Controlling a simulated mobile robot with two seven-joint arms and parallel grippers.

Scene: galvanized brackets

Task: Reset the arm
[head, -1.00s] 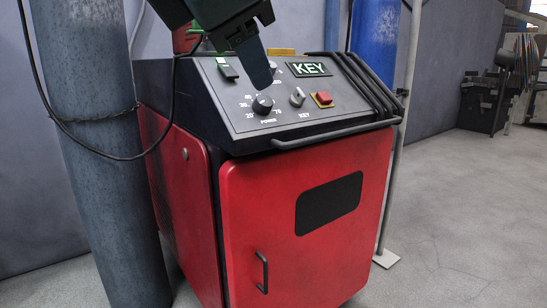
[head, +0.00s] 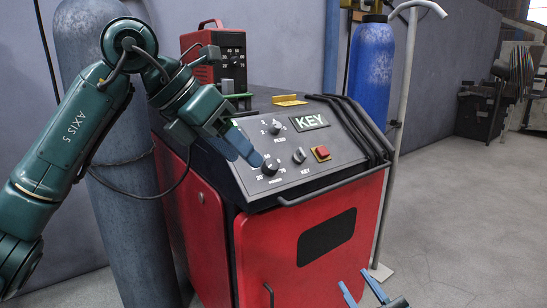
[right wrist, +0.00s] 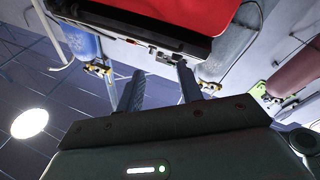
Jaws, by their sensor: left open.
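My left gripper (head: 247,150) comes in from the left above the sloped black control panel (head: 240,196) of a red machine. Its blue fingers are open and look empty. Their tips lie close to the power knob (head: 270,166) in the picture; I cannot tell whether they touch it. My right gripper (head: 362,288) shows at the bottom edge, in front of the red cabinet (head: 370,235). Its two fingers are apart with nothing between them. They also stand apart in the right wrist view (right wrist: 160,85), below the machine's edge.
A grey-blue cylinder (head: 120,195) stands left, a blue cylinder (head: 371,72) behind. Floor at right is clear.

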